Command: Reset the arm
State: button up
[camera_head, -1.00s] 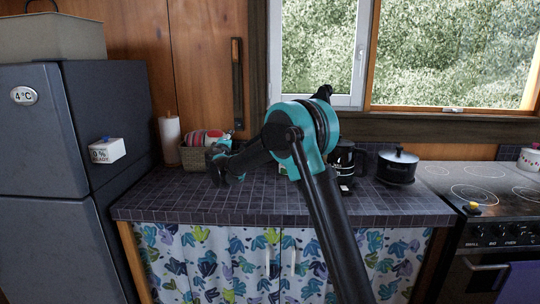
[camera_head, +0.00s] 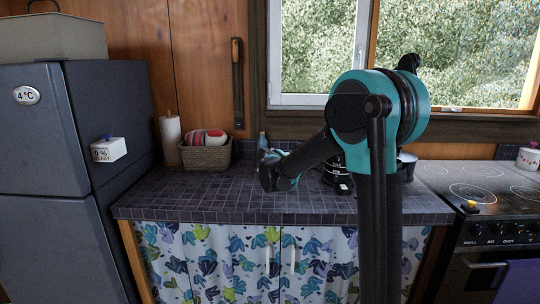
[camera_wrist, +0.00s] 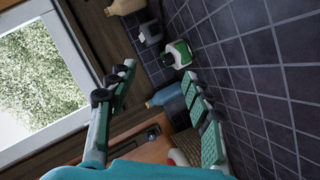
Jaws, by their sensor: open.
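My gripper (camera_head: 277,170) is over the tiled counter (camera_head: 215,200), at the end of my teal and black arm. It also shows in the wrist view (camera_wrist: 160,92), where its two fingers stand wide apart with nothing held between them. Beyond the fingers in that view are a blue bottle (camera_wrist: 168,97) and a green and white bottle (camera_wrist: 177,55), both apart from the fingertips as far as I can tell. My upper arm hides part of the counter's right side.
A wicker basket (camera_head: 205,157) with colourful contents and a paper towel roll (camera_head: 171,140) stand at the counter's back left. A black appliance (camera_head: 336,180) and a partly hidden pot (camera_head: 408,165) are near my arm. The stove (camera_head: 480,190) is right, the fridge (camera_head: 50,140) left.

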jog(key=s+d+f+m+g, duration=0.2)
jog(key=s+d+f, duration=0.3)
jog(key=s+d, duration=0.3)
jog(key=s+d+f+m+g, duration=0.25)
jog(key=s+d+f, duration=0.25)
jog(key=s, duration=0.5)
jog(key=s+f+m+g+y, duration=0.1)
jog(key=s+f, duration=0.5)
jog(key=s, duration=0.6)
jog(key=s+f+m+g+y, duration=0.2)
jog(key=s+f, duration=0.3)
jog(key=s, duration=0.7)
jog(key=shift+a+f+g+y, duration=0.2)
jog(key=shift+f+g+y, duration=0.15)
jog(key=shift+g+y, duration=0.45)
